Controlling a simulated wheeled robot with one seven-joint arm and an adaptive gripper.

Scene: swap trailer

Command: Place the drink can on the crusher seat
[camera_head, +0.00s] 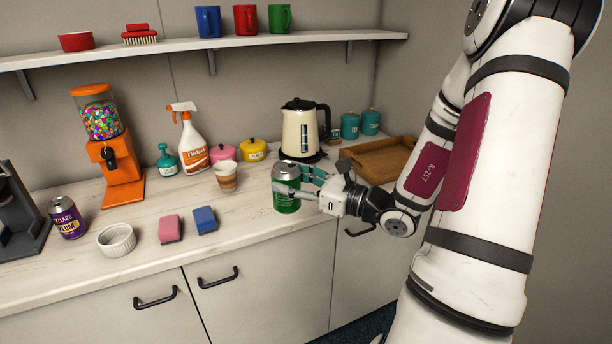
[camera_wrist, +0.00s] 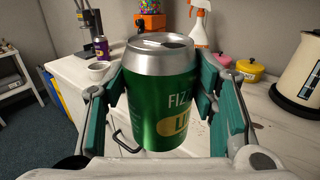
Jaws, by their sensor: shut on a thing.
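A green drink can (camera_head: 286,200) with a silver top is upright between the fingers of my gripper (camera_head: 296,182), near the counter's front edge. My gripper is shut on it. In the wrist view the green can (camera_wrist: 160,105) fills the middle, with a teal finger pad on each side; I cannot tell whether its base touches the counter. A second drink can, purple (camera_head: 67,217), stands upright at the left of the counter. A dark grey device (camera_head: 22,232), perhaps the crusher, is cut off at the left edge; its seat is not clearly visible.
A white ramekin (camera_head: 117,240), pink sponge (camera_head: 171,229) and blue sponge (camera_head: 205,220) lie left along the counter (camera_head: 140,265). A striped cup (camera_head: 226,178), spray bottle (camera_head: 192,145), orange candy dispenser (camera_head: 117,165) and cream kettle (camera_head: 300,130) stand behind. A wooden tray (camera_head: 385,178) is right.

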